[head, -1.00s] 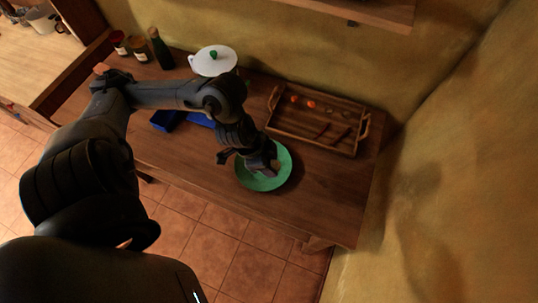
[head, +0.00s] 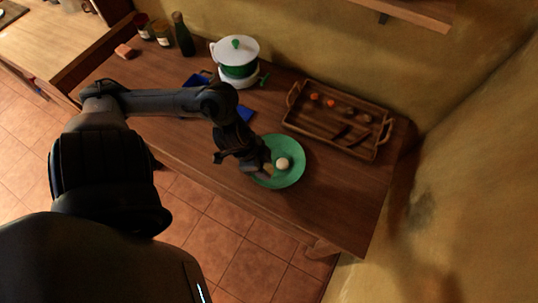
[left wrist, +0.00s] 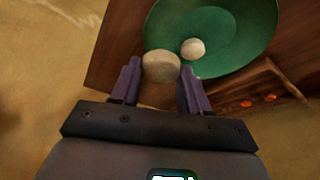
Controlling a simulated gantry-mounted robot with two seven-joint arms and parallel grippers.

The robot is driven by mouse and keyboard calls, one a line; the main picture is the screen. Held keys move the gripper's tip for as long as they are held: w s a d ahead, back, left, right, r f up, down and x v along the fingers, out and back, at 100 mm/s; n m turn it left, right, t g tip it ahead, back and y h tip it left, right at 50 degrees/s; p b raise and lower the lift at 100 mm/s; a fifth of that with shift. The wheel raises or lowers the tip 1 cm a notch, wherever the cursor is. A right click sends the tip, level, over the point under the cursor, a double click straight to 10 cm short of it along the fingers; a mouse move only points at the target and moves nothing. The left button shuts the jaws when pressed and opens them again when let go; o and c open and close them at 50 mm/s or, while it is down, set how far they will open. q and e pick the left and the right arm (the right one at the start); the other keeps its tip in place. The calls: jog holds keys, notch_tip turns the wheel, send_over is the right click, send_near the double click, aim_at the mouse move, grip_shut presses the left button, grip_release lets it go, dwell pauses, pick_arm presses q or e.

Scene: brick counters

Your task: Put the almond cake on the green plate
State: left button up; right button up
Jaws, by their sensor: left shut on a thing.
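The green plate (head: 296,174) lies on the brown wooden counter, and a pale round item (head: 283,164) rests on it. The plate (left wrist: 238,25) also shows in the left wrist view with the pale item (left wrist: 193,48) on it. My left gripper (head: 262,171) is low at the plate's left side. In the left wrist view its fingers are shut on a round beige piece, which looks like the almond cake (left wrist: 160,66). This cake is in front of the plate's edge there; whether it touches the plate I cannot tell. My right gripper is not in view.
A wooden tray (head: 290,121) with several small items stands behind and right of the plate. The counter right of the plate is clear.

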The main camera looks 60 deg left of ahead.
pick_arm(q)
jog(key=w+a+f, duration=0.1)
jog(key=a, duration=0.1)
jog(key=w+a+f+b, duration=0.1)
jog(key=a+f, duration=0.1)
jog(key=a, duration=0.1)
jog(key=w+a+f+b, duration=0.1)
jog(key=w+a+f, duration=0.1)
jog(key=shift+a, duration=0.2)
jog(key=shift+f+b, duration=0.9)
jog(key=shift+f, duration=0.75)
jog(key=shift+w+f, duration=0.1)
jog(key=shift+f, duration=0.3)
jog(key=shift+f, duration=0.15)
jog(key=o, duration=1)
